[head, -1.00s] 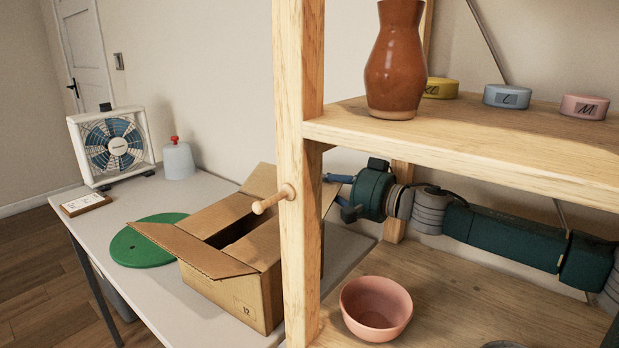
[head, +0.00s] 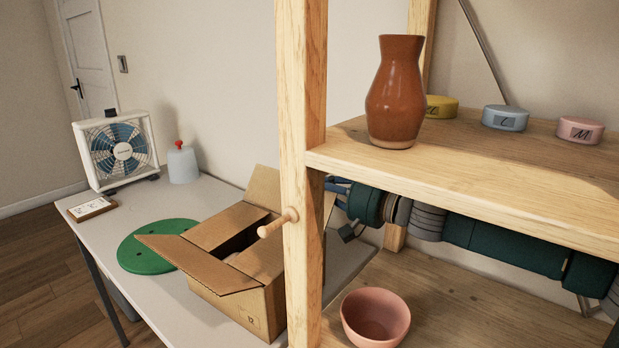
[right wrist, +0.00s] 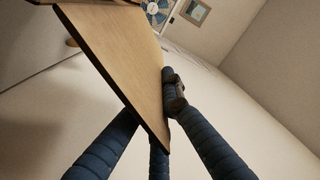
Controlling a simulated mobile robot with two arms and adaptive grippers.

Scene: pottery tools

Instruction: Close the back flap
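An open brown cardboard box (head: 238,307) stands on the grey table, partly hidden behind the shelf post. One flap (head: 198,266) sticks out to the left. Another flap (head: 263,187) stands up at the far side. A tan flap edge (head: 330,200) shows just right of the post. My right gripper (head: 339,208) reaches in from the right behind the post, beside that edge. In the right wrist view a cardboard flap (right wrist: 118,62) extends between my spread blue fingers (right wrist: 150,105); firm contact cannot be told. My left gripper is not in view.
A wooden shelf post (head: 303,120) with a peg (head: 277,222) stands before the box. A brown vase (head: 396,95) and several round tins are on the upper shelf, a pink bowl (head: 375,318) below. A green disc (head: 155,250), fan (head: 118,150) and white jug (head: 182,165) are on the table.

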